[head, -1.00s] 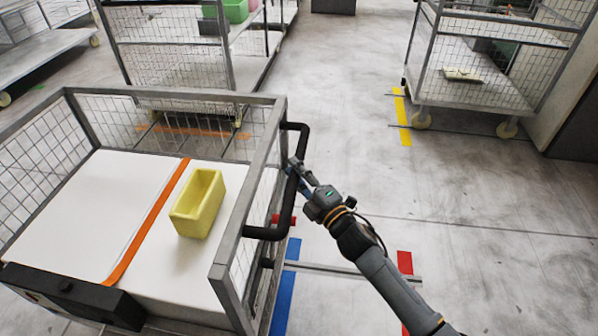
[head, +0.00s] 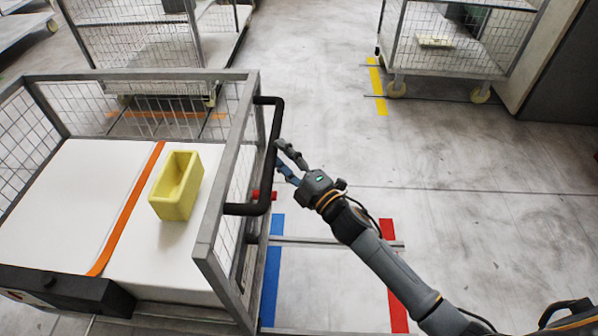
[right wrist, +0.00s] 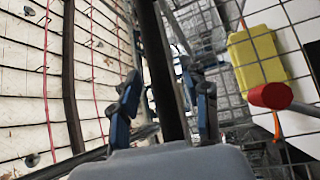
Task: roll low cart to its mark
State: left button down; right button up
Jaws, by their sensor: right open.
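The low cart (head: 160,75) is a grey wire-sided cart with a white deck at the left of the head view. Its black handle (head: 276,130) stands out on the right side. My right gripper (head: 284,159) is open just right of the handle, and whether it touches is unclear. In the right wrist view, a dark upright bar (right wrist: 160,70) runs between the open fingers of my right gripper (right wrist: 168,100). A blue floor strip (head: 271,285) lies beside the cart's right side, and a red floor strip (head: 394,290) farther right. My left gripper is out of view.
A yellow bin (head: 176,190) sits on the cart's deck. Another cage cart (head: 150,70) stands behind it. A cart (head: 450,72) stands at the back right beside a yellow floor strip (head: 377,88). The middle floor is clear.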

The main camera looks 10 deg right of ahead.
jog(key=v, duration=0.8)
jog(key=shift+a, duration=0.1)
jog(key=s+d+f+m+g+h, duration=0.2)
jog(key=s+d+f+m, duration=0.15)
jog(key=f, duration=0.75)
jog(key=s+d+f+m+g+h, duration=0.2)
jog(key=d+f+m+h, duration=0.15)
jog(key=f, duration=0.75)
jog(key=s+d+f+m+g+h, duration=0.2)
jog(key=s+f+m, duration=0.15)
jog(key=f, duration=0.75)
jog(key=s+d+f+m+g+h, duration=0.2)
jog(key=s+f+m+g, duration=0.3)
jog(key=s+f, duration=0.85)
jog(key=s+f+m+g, duration=0.2)
jog(key=s+f, duration=0.1)
jog(key=s, duration=0.7)
jog(key=s+f+m+g, duration=0.2)
jog(key=s+f+g, duration=0.1)
jog(key=s, duration=0.8)
jog(key=shift+d+f, duration=0.2)
jog(key=shift+f, duration=0.6)
jog(key=shift+s, duration=0.1)
